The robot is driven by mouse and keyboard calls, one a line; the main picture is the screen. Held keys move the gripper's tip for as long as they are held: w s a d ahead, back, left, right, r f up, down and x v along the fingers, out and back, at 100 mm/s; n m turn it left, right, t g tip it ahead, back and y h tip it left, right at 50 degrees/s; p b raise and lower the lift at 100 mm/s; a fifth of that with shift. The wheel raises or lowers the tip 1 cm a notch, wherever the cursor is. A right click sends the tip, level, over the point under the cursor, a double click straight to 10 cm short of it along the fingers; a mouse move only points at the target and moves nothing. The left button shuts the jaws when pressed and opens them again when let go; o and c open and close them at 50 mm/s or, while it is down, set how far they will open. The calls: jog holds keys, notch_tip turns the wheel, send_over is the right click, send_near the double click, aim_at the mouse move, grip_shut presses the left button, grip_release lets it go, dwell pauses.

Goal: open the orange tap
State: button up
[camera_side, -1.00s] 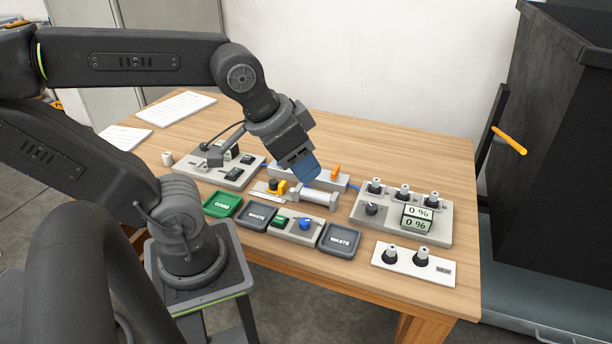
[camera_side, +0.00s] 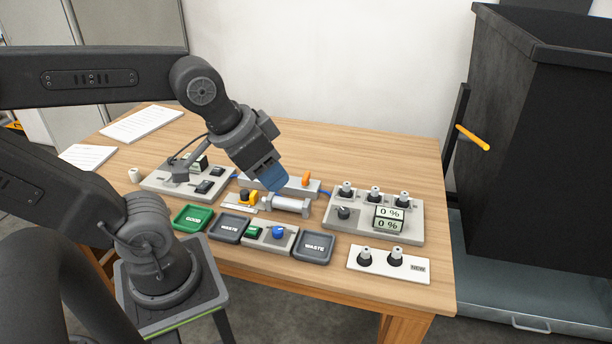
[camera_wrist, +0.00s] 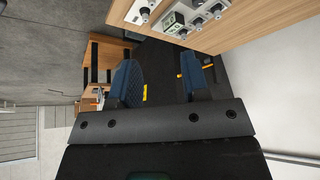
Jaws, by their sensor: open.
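The orange tap (camera_side: 306,179) is a small upright orange handle on a long grey block (camera_side: 250,184) at the middle of the table. My gripper (camera_side: 272,182) hangs just left of the tap in the side view, tilted, with its blue fingers in front of part of the block. The fingers look apart from the tap, but the depth between them is hard to tell. In the wrist view my gripper (camera_wrist: 157,65) shows two separated blue fingers with nothing between them. I cannot make out the tap in the wrist view.
A clear cylinder (camera_side: 290,205) lies in front of the block. A panel with knobs and 0 % displays (camera_side: 415,232) stands to the right. Green and grey trays (camera_side: 191,217) line the front. A black bin (camera_side: 540,150) stands beyond the table's right edge.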

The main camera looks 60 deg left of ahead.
jog(key=shift+w+a, duration=0.1)
jog(key=shift+w, duration=0.05)
jog(key=c, duration=0.3)
jog(key=w+n, duration=0.1)
jog(key=w, duration=0.1)
jog(key=w+a+g+y, duration=0.1)
jog(key=w, duration=0.1)
jog(key=w+a+n, duration=0.1)
jog(key=shift+w+a+f+n+g+y, duration=0.1)
jog(key=shift+w+a+n+g+y, duration=0.2)
jog(key=shift+w+g, duration=0.1)
grip_shut()
jog(key=w+a+f+n+g+y, duration=0.2)
jog(key=w+a+f, duration=0.3)
jog(key=w+f, duration=0.3)
jog(key=w+a+f+n+g+y, duration=0.2)
jog(key=w+a+f+n, duration=0.3)
jog(key=w+f, duration=0.3)
jog(key=shift+w+a+f+n+g+y, duration=0.4)
jog(key=shift+w+y, duration=0.5)
jog(key=shift+w, duration=0.8)
